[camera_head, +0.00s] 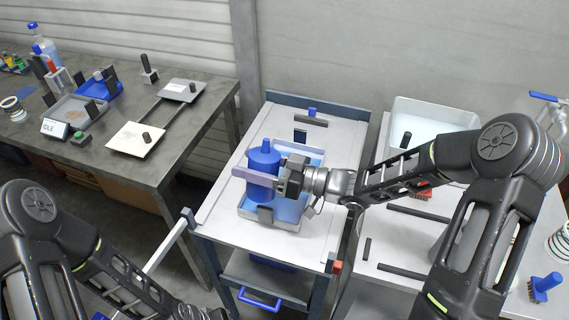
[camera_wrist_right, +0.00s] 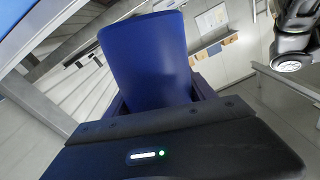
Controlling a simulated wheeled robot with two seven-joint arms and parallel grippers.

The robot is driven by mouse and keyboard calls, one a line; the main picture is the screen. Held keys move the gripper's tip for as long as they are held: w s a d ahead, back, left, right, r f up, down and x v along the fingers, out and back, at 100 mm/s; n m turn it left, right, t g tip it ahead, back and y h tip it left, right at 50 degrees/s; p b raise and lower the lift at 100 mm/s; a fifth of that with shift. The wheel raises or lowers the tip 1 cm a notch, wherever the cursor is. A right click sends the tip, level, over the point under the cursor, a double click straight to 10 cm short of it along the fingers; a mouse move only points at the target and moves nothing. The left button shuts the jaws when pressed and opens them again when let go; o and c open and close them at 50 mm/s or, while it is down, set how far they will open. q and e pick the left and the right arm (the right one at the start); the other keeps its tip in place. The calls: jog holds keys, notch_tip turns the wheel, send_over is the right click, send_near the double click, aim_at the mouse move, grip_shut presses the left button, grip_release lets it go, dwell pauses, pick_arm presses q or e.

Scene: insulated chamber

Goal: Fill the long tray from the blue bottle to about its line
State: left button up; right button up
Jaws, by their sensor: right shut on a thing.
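The blue bottle (camera_head: 263,163) stands about upright over the long tray (camera_head: 283,219) on the cart, in the head view. I cannot tell whether it touches the tray. The tray has a pale rim and a blue inside; its line and liquid level cannot be made out. My right gripper (camera_head: 262,177) is shut on the bottle, reaching in from the right. In the right wrist view the bottle's blue body (camera_wrist_right: 148,60) rises between the fingers. My left arm is at the lower left, its gripper out of the picture.
The cart top (camera_head: 222,205) has free room left of the tray. A dark workbench (camera_head: 190,125) with trays, a scale and bottles stands at the left. A white bench with a pale basin (camera_head: 440,112) and dark bars stands at the right.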

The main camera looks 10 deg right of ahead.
jog(key=shift+w+d+m+t, duration=0.1)
jog(key=shift+w+d+m, duration=0.1)
jog(key=shift+m, duration=0.6)
jog(key=shift+w+d+m+t, duration=0.1)
jog(key=shift+w+d+m, duration=0.1)
jog(key=shift+m, duration=0.6)
jog(key=shift+w+d+m+t, duration=0.1)
jog(key=shift+w+d+m, duration=0.1)
jog(key=shift+m, duration=0.6)
jog(key=shift+a+f+m, duration=0.1)
jog(key=shift+m, duration=0.7)
jog(key=shift+s+a+r+m+t, duration=0.1)
jog(key=shift+s+r+m+t, duration=0.1)
jog(key=shift+m+t, duration=0.25)
jog(key=shift+s+a+r+m, duration=0.1)
jog(key=shift+r+m, duration=0.2)
jog(key=shift+m, duration=0.35)
jog(key=shift+s+a+f+m+t, duration=0.1)
jog(key=shift+f+m+t, duration=0.35)
jog(key=shift+m, duration=0.55)
jog(key=shift+f+m, duration=0.35)
jog(key=shift+m, duration=0.75)
dwell(1.6)
